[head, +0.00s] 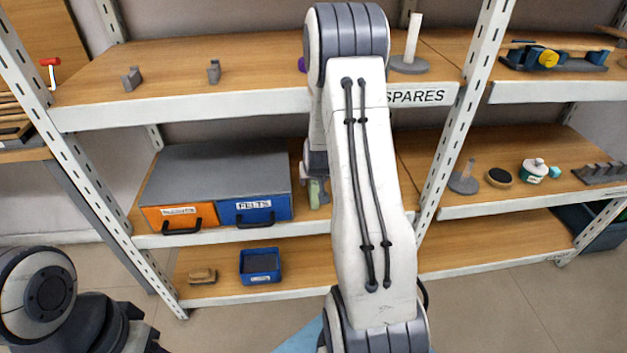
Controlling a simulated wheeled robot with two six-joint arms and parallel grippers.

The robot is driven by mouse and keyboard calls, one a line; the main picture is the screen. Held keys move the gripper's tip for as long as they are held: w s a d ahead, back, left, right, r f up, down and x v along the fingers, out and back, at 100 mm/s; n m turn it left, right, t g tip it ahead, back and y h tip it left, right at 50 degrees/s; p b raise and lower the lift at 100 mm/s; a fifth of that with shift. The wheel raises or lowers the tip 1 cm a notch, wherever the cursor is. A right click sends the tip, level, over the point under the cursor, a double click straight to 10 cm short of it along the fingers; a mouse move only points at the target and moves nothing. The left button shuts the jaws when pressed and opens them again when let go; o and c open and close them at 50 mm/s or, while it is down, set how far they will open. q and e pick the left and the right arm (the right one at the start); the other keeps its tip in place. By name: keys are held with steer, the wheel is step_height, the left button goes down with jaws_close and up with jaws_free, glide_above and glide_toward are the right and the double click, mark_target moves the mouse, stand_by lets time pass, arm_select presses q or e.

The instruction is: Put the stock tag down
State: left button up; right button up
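My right gripper (316,183) is mostly hidden behind my own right arm, in front of the middle shelf and just right of the blue drawer. A small pale green thing (316,193) shows at its fingers. I cannot tell whether this is the stock tag, or whether the fingers are closed on it. No other stock tag can be made out. Part of my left arm shows at the lower left, but its gripper is out of view.
A grey cabinet (215,168) with an orange drawer (177,218) and a blue FELTS drawer (255,212) stands on the middle shelf. A blue bin (260,277) and a brown block (202,275) are on the bottom shelf. The upper shelf (170,72) is largely clear at left.

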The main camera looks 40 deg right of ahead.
steer(key=shift+r, duration=0.3)
steer(key=p+v, duration=0.4)
steer(key=v, duration=0.8)
steer(key=s+a+r+n+g+y, duration=0.1)
steer(key=s+a+n, duration=0.1)
steer(key=a, duration=0.6)
steer(key=s+a+r+n+y, duration=0.1)
steer(key=a+r+n+y, duration=0.15)
steer(key=a, duration=0.65)
steer(key=s+a+r+n+g+y, duration=0.1)
steer(key=s+a+n, duration=0.1)
steer(key=a, duration=0.6)
steer(key=s+a+r+n+g, duration=0.1)
steer(key=s+a+n, duration=0.2)
steer(key=s, duration=0.5)
steer(key=s+a+r+n+g, duration=0.2)
steer(key=s+a+n, duration=0.2)
steer(key=s, duration=0.5)
steer(key=a, duration=0.2)
steer(key=shift+s+a+g, duration=0.15)
steer(key=shift+a+g, duration=0.15)
steer(key=shift+r, duration=0.2)
